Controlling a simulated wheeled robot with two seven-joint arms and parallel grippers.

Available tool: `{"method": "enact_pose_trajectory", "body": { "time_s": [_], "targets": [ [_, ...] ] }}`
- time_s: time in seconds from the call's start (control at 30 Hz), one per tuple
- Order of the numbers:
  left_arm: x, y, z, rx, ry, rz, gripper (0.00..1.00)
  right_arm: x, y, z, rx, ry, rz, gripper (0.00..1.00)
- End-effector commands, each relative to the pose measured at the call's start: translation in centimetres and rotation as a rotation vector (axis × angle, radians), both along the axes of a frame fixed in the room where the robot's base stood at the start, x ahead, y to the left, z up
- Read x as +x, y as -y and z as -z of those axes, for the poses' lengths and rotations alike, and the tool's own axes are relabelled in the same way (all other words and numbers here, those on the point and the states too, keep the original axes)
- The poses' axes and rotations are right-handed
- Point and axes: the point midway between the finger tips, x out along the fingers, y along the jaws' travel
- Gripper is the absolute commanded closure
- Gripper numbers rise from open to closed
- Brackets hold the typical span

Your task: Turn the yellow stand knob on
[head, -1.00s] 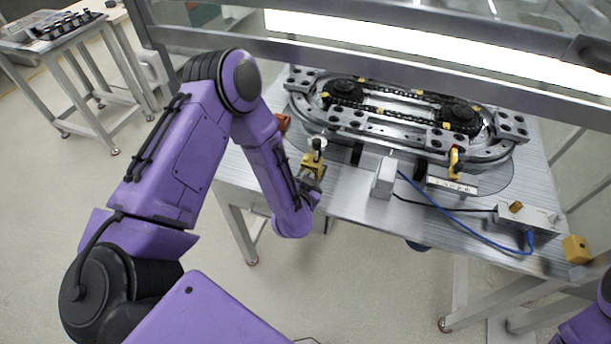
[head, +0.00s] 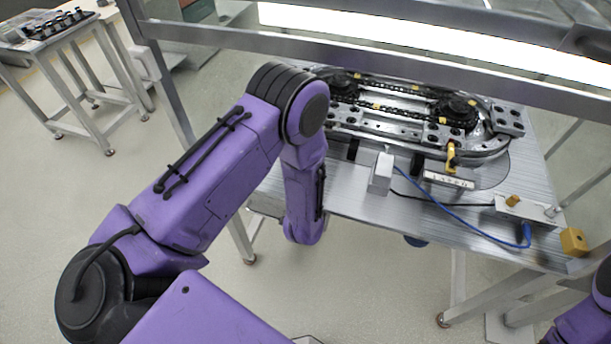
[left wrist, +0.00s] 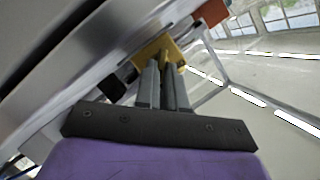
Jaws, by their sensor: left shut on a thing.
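The yellow stand knob (left wrist: 165,57) is at the top middle of the left wrist view, on a yellow block (left wrist: 150,50). My left gripper (left wrist: 166,70) reaches up to it, its two grey fingers close together with the yellow piece between their tips. It is shut on the knob. How far the knob is turned cannot be told. In the head view my purple left arm hides both the left gripper and the stand knob. My right gripper is out of view; only a purple part of my right arm shows at the right edge.
The ring track (head: 400,112) with its black chain lies on the metal table (head: 350,205). A white box (head: 381,172), blue cable (head: 440,212), control box with a small yellow knob (head: 512,200) and yellow block (head: 574,241) stand along the front edge. A frame bar (head: 380,55) crosses above.

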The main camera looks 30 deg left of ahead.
Motion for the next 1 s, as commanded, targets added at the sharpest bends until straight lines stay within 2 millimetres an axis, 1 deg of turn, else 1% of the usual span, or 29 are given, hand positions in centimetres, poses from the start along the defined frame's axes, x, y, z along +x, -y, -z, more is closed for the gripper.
{"method": "enact_pose_trajectory", "body": {
  "time_s": [0.27,0.3,0.33,0.37,0.63,0.73,0.87,1.0],
  "targets": [
    [-0.1,0.1,0.2,0.000,-0.008,0.003,1.00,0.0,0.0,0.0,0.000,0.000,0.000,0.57],
    [-0.1,0.1,0.2,0.000,-0.008,0.003,0.81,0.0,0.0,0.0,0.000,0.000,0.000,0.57],
    [-0.1,0.1,0.2,0.000,-0.008,0.003,0.71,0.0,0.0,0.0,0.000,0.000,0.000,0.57],
    [-0.1,0.1,0.2,0.000,-0.007,0.003,0.65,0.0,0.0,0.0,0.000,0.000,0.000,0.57],
    [-0.1,0.1,0.1,0.000,-0.004,0.001,0.65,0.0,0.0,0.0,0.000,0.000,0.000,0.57],
    [-0.7,0.5,-0.1,0.000,-0.005,0.003,0.65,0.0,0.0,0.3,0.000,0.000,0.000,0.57],
    [-3.0,1.9,-0.7,0.001,-0.006,0.007,0.65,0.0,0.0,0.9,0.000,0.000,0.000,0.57],
    [-5.9,3.6,-1.6,0.001,-0.006,0.007,0.65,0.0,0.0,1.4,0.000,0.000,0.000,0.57]
  ]
}}
